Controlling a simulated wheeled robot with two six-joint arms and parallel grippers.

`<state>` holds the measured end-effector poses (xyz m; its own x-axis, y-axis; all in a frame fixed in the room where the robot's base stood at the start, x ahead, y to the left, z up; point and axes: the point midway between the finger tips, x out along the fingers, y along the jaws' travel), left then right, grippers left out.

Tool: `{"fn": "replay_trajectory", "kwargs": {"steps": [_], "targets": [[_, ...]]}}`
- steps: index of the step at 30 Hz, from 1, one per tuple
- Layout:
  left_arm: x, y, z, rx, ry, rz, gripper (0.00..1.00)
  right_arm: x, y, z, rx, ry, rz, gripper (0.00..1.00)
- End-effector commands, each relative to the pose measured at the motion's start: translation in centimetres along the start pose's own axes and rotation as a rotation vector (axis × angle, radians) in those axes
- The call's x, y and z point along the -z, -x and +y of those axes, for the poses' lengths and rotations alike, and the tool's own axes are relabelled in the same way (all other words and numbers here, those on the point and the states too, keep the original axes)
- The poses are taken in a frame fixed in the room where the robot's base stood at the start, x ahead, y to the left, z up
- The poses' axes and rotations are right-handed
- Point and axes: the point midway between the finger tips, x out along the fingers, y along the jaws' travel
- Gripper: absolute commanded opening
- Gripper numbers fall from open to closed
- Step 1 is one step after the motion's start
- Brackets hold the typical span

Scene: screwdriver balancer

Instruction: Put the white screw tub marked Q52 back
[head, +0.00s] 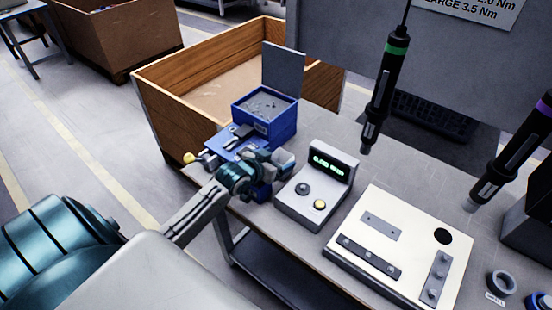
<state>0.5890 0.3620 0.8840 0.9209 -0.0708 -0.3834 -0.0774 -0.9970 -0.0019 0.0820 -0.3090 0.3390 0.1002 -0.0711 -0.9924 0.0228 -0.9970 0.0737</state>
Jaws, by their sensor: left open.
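I cannot make out a white screw tub marked Q52 in the head view. A small round grey tub (501,282) with a white label stands at the lower right of the bench; its lettering is too small to read. My left gripper (283,162) is open over the left side of the bench, in front of a blue bin (277,128) of small metal parts and left of a grey box with a green display (312,197). My left arm and gripper hide part of a blue tray (230,143). My right gripper is out of view.
A pale fixture plate (345,232) lies right of the display box. Two screwdrivers hang above the bench, one green-banded (383,90) and one purple-banded (510,155). A large wooden crate (165,117) stands behind the bench. Another ring-shaped item (532,301) sits at the lower right edge.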

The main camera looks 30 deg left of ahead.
Motion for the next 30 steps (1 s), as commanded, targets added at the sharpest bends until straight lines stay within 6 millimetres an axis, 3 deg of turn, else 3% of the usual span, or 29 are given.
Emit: {"fn": "replay_trajectory", "kwargs": {"steps": [7,21,30], "targets": [[0.1,1.6,-0.1,0.0,-0.005,-0.001,0.78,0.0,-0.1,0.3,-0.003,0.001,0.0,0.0],[0.2,10.3,-0.1,0.001,-0.007,-0.003,0.78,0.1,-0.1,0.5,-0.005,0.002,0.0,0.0],[0.3,12.1,0.0,-0.001,-0.001,0.0,0.78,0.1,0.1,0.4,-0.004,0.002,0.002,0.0]]}}
